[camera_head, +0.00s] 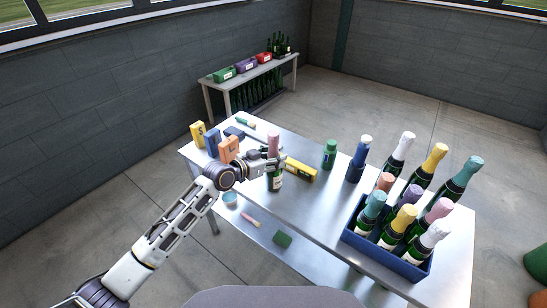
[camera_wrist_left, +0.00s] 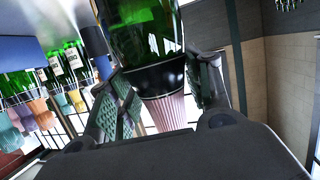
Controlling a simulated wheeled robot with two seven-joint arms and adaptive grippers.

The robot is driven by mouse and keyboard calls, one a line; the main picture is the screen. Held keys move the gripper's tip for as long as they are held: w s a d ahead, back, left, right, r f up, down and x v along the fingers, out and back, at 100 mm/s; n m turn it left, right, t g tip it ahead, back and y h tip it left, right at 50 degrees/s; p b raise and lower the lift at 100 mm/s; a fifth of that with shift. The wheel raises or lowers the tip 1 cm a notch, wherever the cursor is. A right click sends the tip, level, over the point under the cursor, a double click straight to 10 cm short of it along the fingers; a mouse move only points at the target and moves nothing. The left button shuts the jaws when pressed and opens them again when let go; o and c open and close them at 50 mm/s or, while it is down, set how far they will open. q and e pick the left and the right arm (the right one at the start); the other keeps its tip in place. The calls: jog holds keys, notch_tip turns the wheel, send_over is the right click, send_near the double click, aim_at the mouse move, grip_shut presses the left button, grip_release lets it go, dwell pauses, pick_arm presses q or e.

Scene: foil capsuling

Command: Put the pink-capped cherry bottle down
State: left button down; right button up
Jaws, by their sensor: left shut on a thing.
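The pink-capped bottle (camera_head: 275,182) is dark green glass with a pink foil cap. My left gripper (camera_head: 268,165) is shut around its upper part, just below the cap. The bottle is upright over the left half of the metal table (camera_head: 325,218); I cannot tell whether its base touches the top. In the left wrist view, the bottle (camera_wrist_left: 145,35) appears upside down, its pink cap (camera_wrist_left: 166,110) pointing at the wrist, between the two finger pads of the gripper (camera_wrist_left: 160,85). My right gripper is not in view.
A yellow box (camera_head: 300,171) lies close to the right of the bottle. Orange, blue and yellow boxes (camera_head: 229,148) stand to the left. The front middle is clear.

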pick_arm(q)
jog(key=shift+r, duration=0.1)
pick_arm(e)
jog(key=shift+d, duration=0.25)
pick_arm(q)
jog(key=c, duration=0.6)
grip_release()
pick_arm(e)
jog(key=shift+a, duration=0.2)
pick_arm(q)
jog(key=shift+s+a, duration=0.35)
jog(key=v, duration=1.1)
jog(key=shift+r+b, duration=0.15)
jog(key=shift+b, duration=0.15)
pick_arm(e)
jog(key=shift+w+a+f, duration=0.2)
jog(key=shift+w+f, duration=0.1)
